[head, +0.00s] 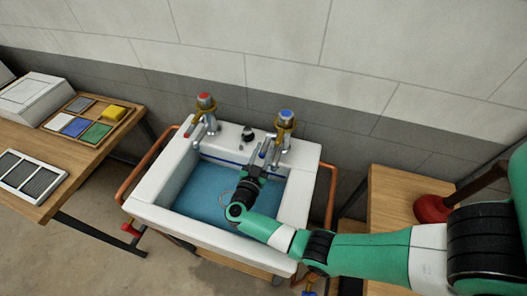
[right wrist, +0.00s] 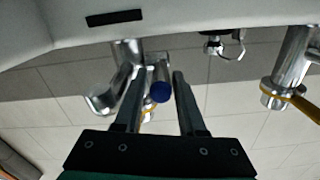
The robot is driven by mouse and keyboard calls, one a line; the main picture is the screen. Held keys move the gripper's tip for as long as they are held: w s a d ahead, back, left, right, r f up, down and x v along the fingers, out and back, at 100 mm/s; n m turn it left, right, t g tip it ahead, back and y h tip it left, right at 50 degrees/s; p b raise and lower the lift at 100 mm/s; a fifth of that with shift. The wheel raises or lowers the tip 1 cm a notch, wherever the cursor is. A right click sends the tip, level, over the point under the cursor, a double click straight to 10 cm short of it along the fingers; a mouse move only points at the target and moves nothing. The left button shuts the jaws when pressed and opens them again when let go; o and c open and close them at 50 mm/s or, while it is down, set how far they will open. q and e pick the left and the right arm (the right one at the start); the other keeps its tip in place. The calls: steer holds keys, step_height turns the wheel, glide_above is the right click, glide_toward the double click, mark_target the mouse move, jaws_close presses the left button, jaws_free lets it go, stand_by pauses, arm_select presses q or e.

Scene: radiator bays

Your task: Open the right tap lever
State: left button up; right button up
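The right tap (head: 285,124) is chrome with a blue cap and a yellow lever, at the back right of the sink. In the right wrist view, which appears upside down, its blue cap (right wrist: 160,91) shows between my fingers, and part of its yellow lever (right wrist: 148,105) shows behind the left finger. My right gripper (head: 264,158) is over the basin, just in front of the tap. In the wrist view my right gripper (right wrist: 156,78) is open with nothing clearly held; contact with the lever cannot be told. My left gripper is not in view.
The left tap (head: 205,108) has a red cap and yellow lever. A dark knob (head: 248,134) sits between the taps. The white sink (head: 150,208) holds blue water and has copper-coloured rails at its sides. A red plunger (head: 432,208) lies on the right wooden table (head: 388,196).

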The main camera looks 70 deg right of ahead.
steer(key=shift+d, duration=0.35)
steer(key=shift+c, duration=0.2)
jaws_close()
stand_by(1.0)
